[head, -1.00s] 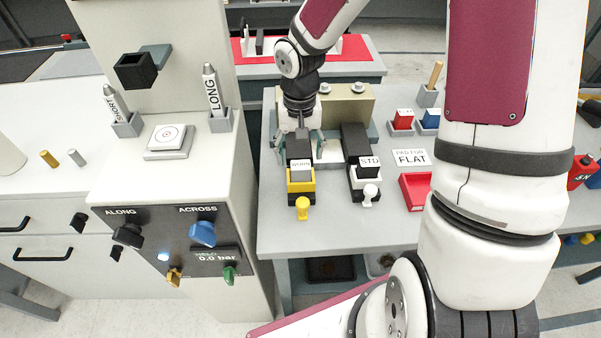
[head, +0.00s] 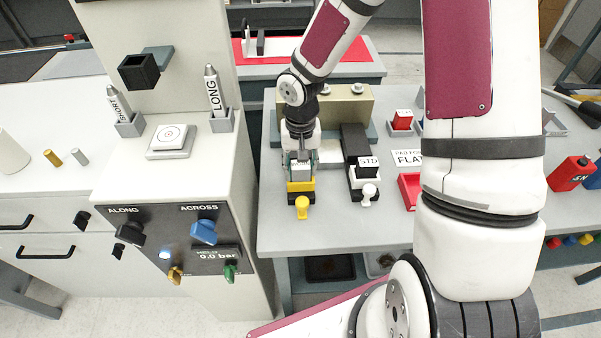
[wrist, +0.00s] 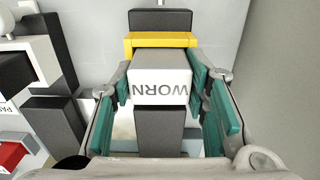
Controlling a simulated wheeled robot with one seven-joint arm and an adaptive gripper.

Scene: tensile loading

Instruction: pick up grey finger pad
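The grey finger pad (wrist: 160,87) is a pale grey block marked WORN, upside down in the wrist view. It sits at the yellow-framed holder (wrist: 160,40). In the head view the pad (head: 300,170) is partly covered by my gripper (head: 299,158). My gripper (wrist: 160,85) points down over it, with its teal-lined fingers on the pad's left and right sides. Both fingers appear to touch the pad, with no clear gap. The pad still sits by the holder; any lift is not visible.
A second holder with a black STD pad (head: 367,165) stands close on the right. A beige block (head: 350,108) stands behind. The bench front (head: 335,235) is clear.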

